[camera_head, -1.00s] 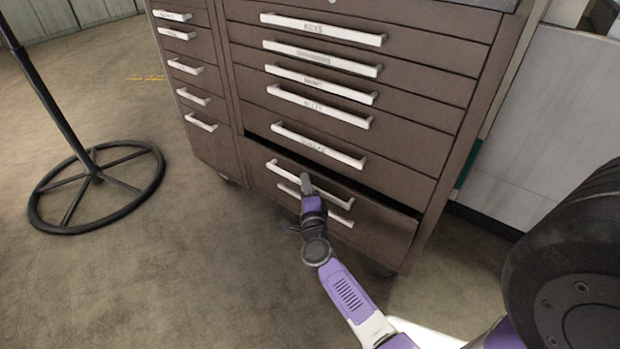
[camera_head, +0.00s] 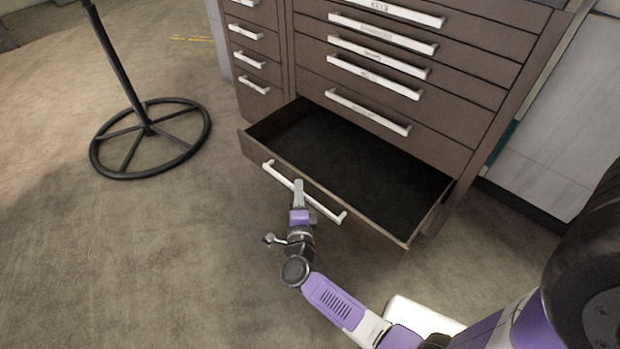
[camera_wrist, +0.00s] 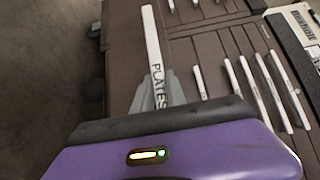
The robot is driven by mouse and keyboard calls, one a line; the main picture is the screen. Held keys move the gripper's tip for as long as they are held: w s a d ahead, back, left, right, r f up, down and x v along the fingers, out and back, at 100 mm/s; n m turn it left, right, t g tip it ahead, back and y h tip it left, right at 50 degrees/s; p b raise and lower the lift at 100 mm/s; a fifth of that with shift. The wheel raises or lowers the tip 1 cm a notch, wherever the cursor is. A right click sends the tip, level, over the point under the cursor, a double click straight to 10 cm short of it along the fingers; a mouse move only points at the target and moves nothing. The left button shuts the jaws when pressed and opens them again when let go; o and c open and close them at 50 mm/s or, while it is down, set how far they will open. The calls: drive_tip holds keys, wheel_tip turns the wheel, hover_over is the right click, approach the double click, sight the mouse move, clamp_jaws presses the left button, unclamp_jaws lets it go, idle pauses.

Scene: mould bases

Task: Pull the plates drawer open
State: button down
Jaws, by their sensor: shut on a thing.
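The plates drawer (camera_head: 334,212) is the low, wide drawer of a brown cabinet. It stands well open in the head view, and its dark inside (camera_head: 350,150) looks empty. Its long white handle (camera_head: 322,207) runs along the front. My gripper (camera_head: 298,188) is at the middle of this handle and shut on it. In the wrist view, the handle (camera_wrist: 151,45) carries the label PLATES, and my gripper's grey fingers (camera_wrist: 158,92) lie around it close to the label. The exact contact is partly hidden by the fingers.
Several shut drawers with white handles (camera_head: 368,111) rise above the open one. A narrower column of drawers (camera_head: 250,62) is on the left. A black stand with a ring base (camera_head: 150,130) is on the floor at left. Floor in front of the drawer (camera_head: 170,260) is clear.

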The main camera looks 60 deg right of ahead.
drive_tip(key=shift+w+a, duration=0.15)
drive_tip(key=shift+a, duration=0.5)
drive_tip(key=c, duration=1.4)
unclamp_jaws()
drive_tip(key=shift+o, duration=0.2)
drive_tip(key=p+v, duration=0.2)
drive_tip(key=v, duration=0.5)
drive_tip(key=shift+s+a, duration=0.25)
drive_tip(key=shift+a, duration=0.1)
